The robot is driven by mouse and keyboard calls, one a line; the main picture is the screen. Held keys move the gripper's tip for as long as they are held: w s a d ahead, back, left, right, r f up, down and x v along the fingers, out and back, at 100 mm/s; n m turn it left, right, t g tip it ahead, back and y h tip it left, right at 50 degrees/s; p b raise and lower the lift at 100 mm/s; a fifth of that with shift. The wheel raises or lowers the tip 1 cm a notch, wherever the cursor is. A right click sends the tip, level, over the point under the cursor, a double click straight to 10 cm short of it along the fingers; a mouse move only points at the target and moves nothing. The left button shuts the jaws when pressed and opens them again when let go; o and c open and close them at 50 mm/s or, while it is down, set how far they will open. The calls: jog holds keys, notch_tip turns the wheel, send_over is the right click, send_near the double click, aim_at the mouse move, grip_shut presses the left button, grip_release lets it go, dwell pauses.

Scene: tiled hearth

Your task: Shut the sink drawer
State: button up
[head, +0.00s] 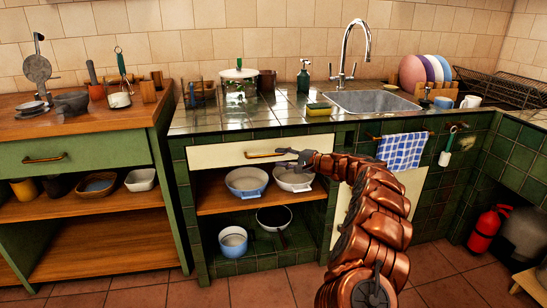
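The sink drawer (222,157) is the cream-fronted drawer under the tiled counter, left of the sink. Its front looks close to the cabinet face; I cannot tell whether a small gap remains. A brass bar handle (262,154) runs across the middle of its front. My gripper (280,157) is at the right end of this handle, in front of the drawer. Its fingers look spread apart, and nothing is seen held between them. Contact with the handle or front is too small to tell. My copper-coloured arm hides the area right of the drawer.
Open shelves below the drawer hold pale bowls (246,181), a pan (273,217) and a blue pot (233,242). A checked towel (401,151) hangs on the right. A fire extinguisher (487,229) stands at far right. The floor in front is clear.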

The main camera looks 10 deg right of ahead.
jog(key=shift+v, duration=2.45)
jog(key=s+a+r+n+g+y+p, duration=0.1)
jog(key=s+a+r+n+g+p, duration=0.15)
jog(key=s+a+r, duration=0.35)
jog(key=s+a+r+n+g+y+p, duration=0.1)
jog(key=s+a+r+n+g+p, duration=0.2)
jog(key=a+r, duration=0.5)
jog(key=s+a+r+n+g+h+p, duration=0.15)
jog(key=s+a+r+p, duration=0.3)
jog(key=s, duration=0.45)
jog(key=s+a+r+n+g+h+p, duration=0.1)
jog(key=s+a+r+g+p, duration=0.25)
jog(key=s+a, duration=0.4)
jog(key=s+d+r+n+g+h+p, duration=0.15)
jog(key=s+p, duration=0.25)
jog(key=s, duration=0.5)
jog(key=s+d+r+n+h+p, duration=0.1)
jog(key=s+d+h+p, duration=0.2)
jog(key=s, duration=0.6)
jog(key=s+d+h+p, duration=0.3)
jog(key=s+d, duration=0.3)
jog(key=s, duration=0.3)
jog(key=s+d+r+g+h+p, duration=0.1)
jog(key=s+d+h+p, duration=0.2)
jog(key=s+d+p, duration=0.3)
jog(key=s+d, duration=0.1)
jog(key=s, duration=0.2)
jog(key=shift+d+h, duration=0.2)
jog(key=shift+h, duration=0.2)
